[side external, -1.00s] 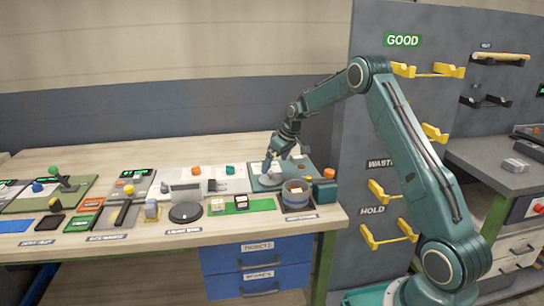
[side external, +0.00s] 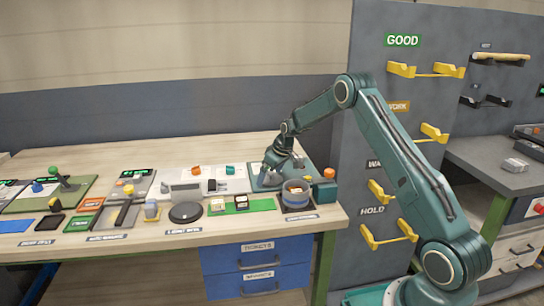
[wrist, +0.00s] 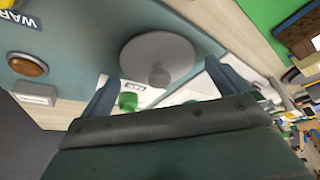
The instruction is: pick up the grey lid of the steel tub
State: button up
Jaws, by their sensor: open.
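A round grey lid (wrist: 140,50) with a small knob lies flat on a teal board in the wrist view. My gripper (wrist: 163,74) is open, with its two fingers on either side of the knob in that view. Nothing is held; whether the fingers touch the lid I cannot tell. In the side view my gripper (side external: 272,173) is low over the teal board and mostly hides the lid. A blue-grey tub (side external: 295,197) with tan contents stands just right of and nearer than my gripper.
An amber button (wrist: 28,64) shows on the teal surface. A white tray (side external: 215,186) with small parts lies left of my gripper, and a dark round disc (side external: 186,212) lies nearer. The back of the bench is clear.

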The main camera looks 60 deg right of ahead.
aim_at(271, 173)
jog(key=shift+c, duration=0.2)
dwell(0.3)
jog(key=c, duration=0.9)
notch_tip(271, 173, up, 20)
dwell(0.4)
jog(key=shift+s+f, duration=0.1)
jog(key=shift+f, duration=0.05)
dwell(0.5)
jog(key=s+a+f, duration=0.1)
jog(key=s+f, duration=0.1)
jog(key=s, duration=0.2)
jog(key=s+a+f, duration=0.2)
jog(key=s+f, duration=0.1)
jog(key=s, duration=0.1)
jog(key=s+a+f, duration=0.1)
jog(key=s+f, duration=0.2)
jog(key=s, duration=0.1)
jog(key=shift+s+a, duration=0.25)
jog(key=shift+s, duration=0.15)
